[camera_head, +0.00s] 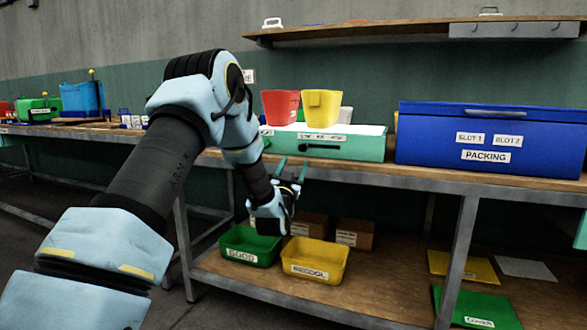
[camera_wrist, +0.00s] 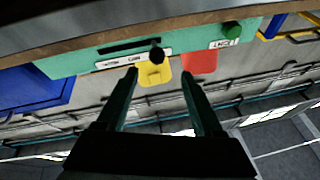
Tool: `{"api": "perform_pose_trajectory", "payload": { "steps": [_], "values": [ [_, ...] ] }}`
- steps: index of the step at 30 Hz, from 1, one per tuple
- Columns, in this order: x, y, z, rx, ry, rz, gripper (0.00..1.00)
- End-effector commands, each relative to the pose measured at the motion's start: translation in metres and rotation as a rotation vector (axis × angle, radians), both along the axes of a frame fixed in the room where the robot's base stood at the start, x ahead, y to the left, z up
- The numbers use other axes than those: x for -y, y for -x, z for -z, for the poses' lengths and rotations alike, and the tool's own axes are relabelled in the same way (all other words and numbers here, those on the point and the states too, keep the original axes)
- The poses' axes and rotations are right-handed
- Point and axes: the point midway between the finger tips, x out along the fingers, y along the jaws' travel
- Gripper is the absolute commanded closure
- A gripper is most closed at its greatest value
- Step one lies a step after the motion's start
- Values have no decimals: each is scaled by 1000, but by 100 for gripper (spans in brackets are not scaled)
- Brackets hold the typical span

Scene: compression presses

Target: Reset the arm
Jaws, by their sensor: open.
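My arm reaches from the lower left in the head view, bent at the elbow, with its forearm pointing down at the table's front edge. My gripper (camera_head: 292,170) is open, its two dark green fingers pointing up in front of the light green box (camera_head: 350,148). In the wrist view my gripper (camera_wrist: 160,74) is open, with nothing between its fingers. That view is upside down and shows the light green box (camera_wrist: 85,62), a yellow bin (camera_wrist: 154,75) and a red bin (camera_wrist: 199,63) beyond the fingertips. I see no contact with them.
A blue PACKING box (camera_head: 440,140) stands at the right on the table. A green GOOD bin (camera_head: 245,247) and a yellow bin (camera_head: 318,258) sit on the lower shelf below my gripper. A wall shelf (camera_head: 400,32) runs above. The floor (camera_head: 70,215) at the left is clear.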

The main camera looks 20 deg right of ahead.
Motion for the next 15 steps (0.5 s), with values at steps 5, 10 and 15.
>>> {"api": "perform_pose_trajectory", "payload": {
  "steps": [5, 10, 15],
  "values": [
    [-4, 5, 2, 0, 0, 0, 31],
    [-4, 5, 2, 0, 0, 0, 31],
    [-3, 5, 2, 0, 0, 0, 31]
  ]
}}
